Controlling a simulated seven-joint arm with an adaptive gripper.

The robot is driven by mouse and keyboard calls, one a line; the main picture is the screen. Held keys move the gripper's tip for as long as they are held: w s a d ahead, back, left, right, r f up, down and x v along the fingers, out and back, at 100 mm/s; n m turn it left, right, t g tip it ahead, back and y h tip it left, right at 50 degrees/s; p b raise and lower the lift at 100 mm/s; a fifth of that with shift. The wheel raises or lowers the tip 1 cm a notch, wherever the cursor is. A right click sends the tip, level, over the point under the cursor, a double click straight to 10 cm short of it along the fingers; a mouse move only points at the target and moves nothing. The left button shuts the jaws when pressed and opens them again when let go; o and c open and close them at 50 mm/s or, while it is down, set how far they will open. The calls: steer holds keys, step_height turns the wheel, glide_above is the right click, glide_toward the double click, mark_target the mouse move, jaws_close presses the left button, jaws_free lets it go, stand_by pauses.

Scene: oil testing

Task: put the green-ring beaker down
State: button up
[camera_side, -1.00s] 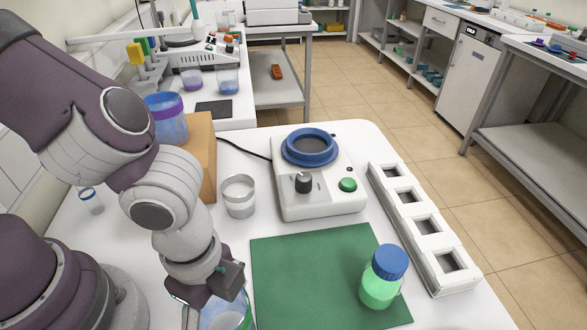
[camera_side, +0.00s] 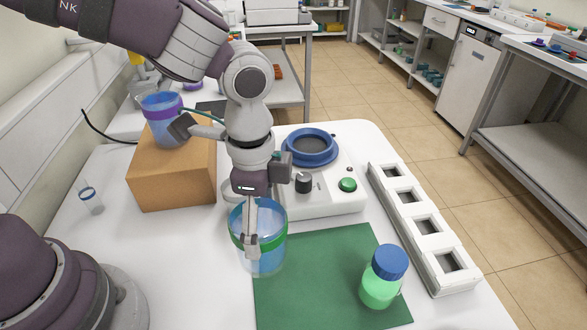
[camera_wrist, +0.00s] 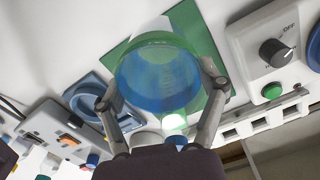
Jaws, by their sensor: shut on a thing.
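The green-ring beaker (camera_side: 275,225) is clear, with blue liquid and a green band. My gripper (camera_side: 252,243) is shut on it, with a finger against its near wall. In the side view it is upright over the back left corner of the green mat (camera_side: 320,260); I cannot tell if its base touches anything. In the wrist view the beaker (camera_wrist: 160,80) sits between the two fingers of my gripper (camera_wrist: 160,93), with the green mat (camera_wrist: 118,52) behind it.
A hotplate (camera_side: 325,200) stands close behind the beaker. A green bottle with a blue cap (camera_side: 380,288) stands on the mat's right part. A white rack (camera_side: 420,225) is at right. A purple-ring beaker (camera_side: 160,105) stands on a brown box (camera_side: 165,180). The mat's middle is clear.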

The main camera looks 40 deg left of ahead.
steer(key=shift+w+d+f, duration=0.65)
steer(key=shift+w+f, duration=0.05)
steer(key=shift+w, duration=0.35)
steer(key=shift+w+d+f, duration=0.65)
steer(key=shift+w+f, duration=0.05)
steer(key=shift+w, duration=0.3)
steer(key=shift+w+d+f, duration=0.65)
steer(key=shift+w+f, duration=0.05)
steer(key=shift+w, duration=0.35)
steer(key=shift+f, duration=0.15)
steer(key=o, duration=1.2)
